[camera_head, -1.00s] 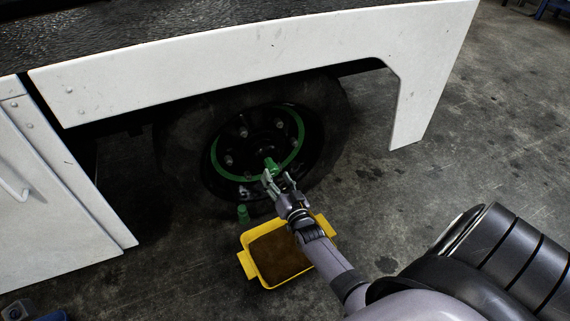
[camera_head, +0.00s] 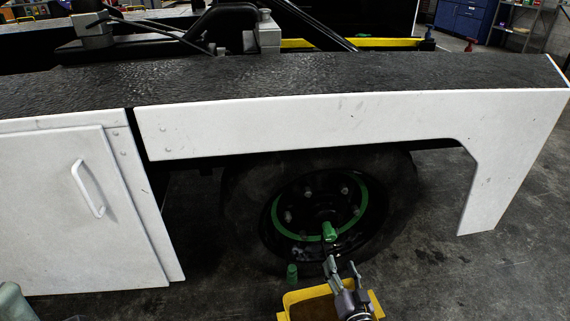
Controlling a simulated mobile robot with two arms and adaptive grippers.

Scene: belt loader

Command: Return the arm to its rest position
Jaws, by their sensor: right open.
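My right gripper (camera_head: 343,271) is in the lower middle of the head view. It is open, its two fingers apart with nothing between them. My right arm behind the gripper is mostly cut off by the bottom edge. A grey part at the lower left corner may be mine, but no left gripper shows.
The belt loader's white side panel (camera_head: 300,126) overhangs the wheel. A white door (camera_head: 45,210) with a handle stands left. A yellow tray (camera_head: 292,301) lies below the gripper, partly hidden. A small green object (camera_head: 292,273) stands by the wheel. Floor (camera_head: 480,280) at right is clear.

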